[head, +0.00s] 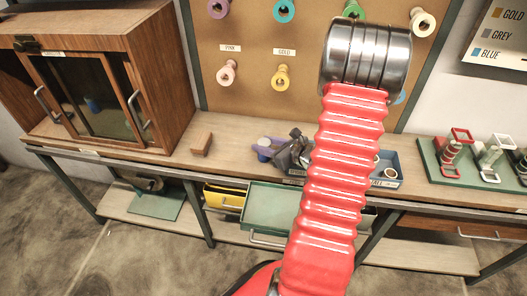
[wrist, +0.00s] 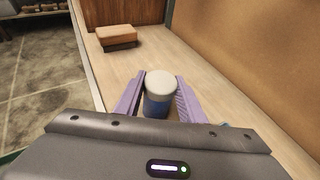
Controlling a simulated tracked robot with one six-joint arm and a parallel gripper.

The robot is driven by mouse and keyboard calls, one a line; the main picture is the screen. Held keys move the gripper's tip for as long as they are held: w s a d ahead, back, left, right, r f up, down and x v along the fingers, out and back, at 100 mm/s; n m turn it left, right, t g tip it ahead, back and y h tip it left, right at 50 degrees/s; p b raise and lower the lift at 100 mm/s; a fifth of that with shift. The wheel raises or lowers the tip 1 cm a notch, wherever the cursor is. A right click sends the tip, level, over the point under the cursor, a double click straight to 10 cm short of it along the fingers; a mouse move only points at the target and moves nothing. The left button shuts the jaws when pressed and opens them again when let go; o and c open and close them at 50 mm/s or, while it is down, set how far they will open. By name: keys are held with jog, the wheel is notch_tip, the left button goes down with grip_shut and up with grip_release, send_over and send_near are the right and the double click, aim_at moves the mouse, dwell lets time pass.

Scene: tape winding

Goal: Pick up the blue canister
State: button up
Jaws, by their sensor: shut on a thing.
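The blue canister (wrist: 158,104) has a pale, whitish lid and stands upright between the two purple fingers of my gripper (wrist: 160,98) in the wrist view. The fingers are shut on its sides. In the head view my gripper (head: 268,147) is low over the wooden bench, left of the red ribbed arm cover, and only a small part of the canister (head: 264,157) shows. I cannot tell whether its base touches the bench.
A wooden block (head: 202,144) lies left of my gripper on the bench. A glass-fronted wooden cabinet (head: 165,75) stands further left. A blue tray (head: 390,163) is partly hidden by my arm. A green stand (head: 440,170) is at right. Spools hang on the pegboard (head: 250,75).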

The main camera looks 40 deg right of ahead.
jog(key=shift+c, duration=0.8)
jog(key=shift+r, duration=0.15)
jog(key=shift+r, duration=4.9)
